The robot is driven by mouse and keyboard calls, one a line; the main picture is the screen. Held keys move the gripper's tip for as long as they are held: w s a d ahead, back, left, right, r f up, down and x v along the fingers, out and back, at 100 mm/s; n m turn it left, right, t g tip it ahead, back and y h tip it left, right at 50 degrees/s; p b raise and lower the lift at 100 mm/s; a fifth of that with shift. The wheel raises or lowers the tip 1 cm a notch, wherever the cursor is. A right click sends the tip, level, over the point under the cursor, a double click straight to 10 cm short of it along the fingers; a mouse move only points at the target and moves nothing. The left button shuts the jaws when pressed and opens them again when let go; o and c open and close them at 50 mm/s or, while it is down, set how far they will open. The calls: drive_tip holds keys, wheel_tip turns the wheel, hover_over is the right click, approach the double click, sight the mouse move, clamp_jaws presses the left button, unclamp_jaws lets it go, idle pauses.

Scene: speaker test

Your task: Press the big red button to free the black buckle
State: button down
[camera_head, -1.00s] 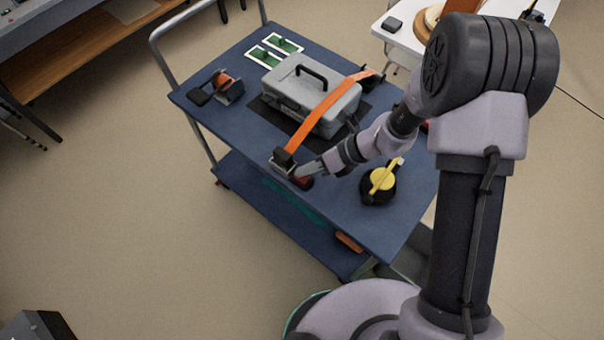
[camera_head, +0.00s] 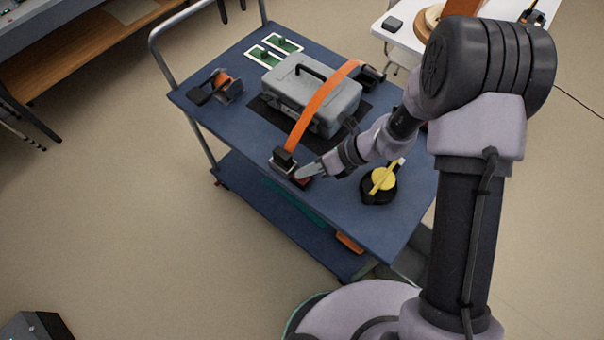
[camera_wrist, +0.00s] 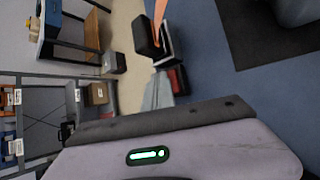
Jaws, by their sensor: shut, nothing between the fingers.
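The black buckle (camera_head: 283,157) sits at its grey metal holder on the near edge of the blue cart top, with the orange strap (camera_head: 318,108) running up from it over the grey case. In the wrist view, the buckle (camera_wrist: 146,36) appears at the holder; whether it is latched I cannot tell. The red button (camera_head: 304,181) is beside the holder and partly hidden by my gripper (camera_head: 298,174). It also shows in the wrist view (camera_wrist: 180,80). My gripper is shut and empty, its tips at or just above the button; contact is unclear.
The grey case (camera_head: 290,90) lies on a dark mat. A round black thing with a yellow top (camera_head: 379,185) stands right of my gripper. An orange-and-black reel (camera_head: 228,86) and green cards (camera_head: 264,55) lie behind. An orange piece (camera_head: 462,6) shows above my arm.

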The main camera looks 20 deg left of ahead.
drive_tip(key=shift+r+p, duration=0.85)
drive_tip(key=shift+r, duration=0.05)
wheel_tip(320, 180, up, 5)
drive_tip(key=p, duration=0.4)
idle(0.5)
